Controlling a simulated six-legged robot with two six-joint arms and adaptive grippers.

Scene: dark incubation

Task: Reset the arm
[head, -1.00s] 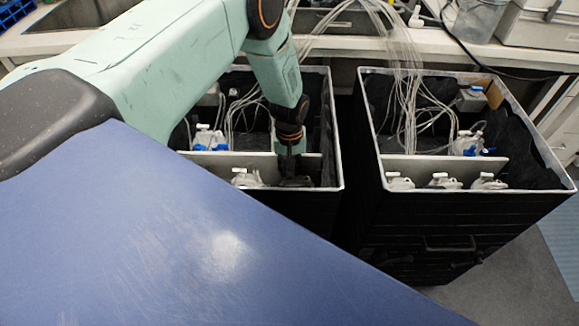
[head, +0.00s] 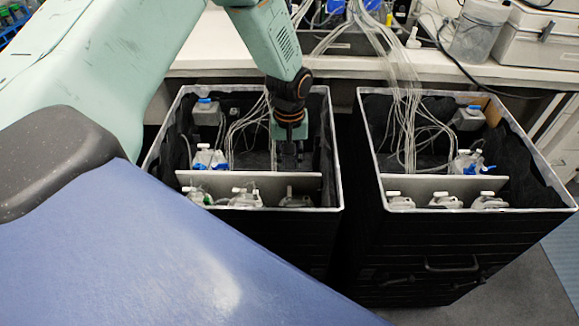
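My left arm reaches in from the upper left. Its gripper (head: 290,155) points down inside the left black box (head: 250,225), behind the white divider (head: 250,180). The fingers are small and dark against the dark lining, so I cannot tell whether they are open or shut. I see no bottle in them. In the front compartment stand a left bottle (head: 198,197), a middle bottle (head: 245,198) and a right bottle (head: 295,200), apart from the gripper. My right gripper is not in view.
A bottle with blue parts (head: 208,158) and thin tubes (head: 240,125) are in the left box's rear part. The right black box (head: 450,235) holds more bottles and tubes (head: 405,110). A bench (head: 350,66) runs behind both.

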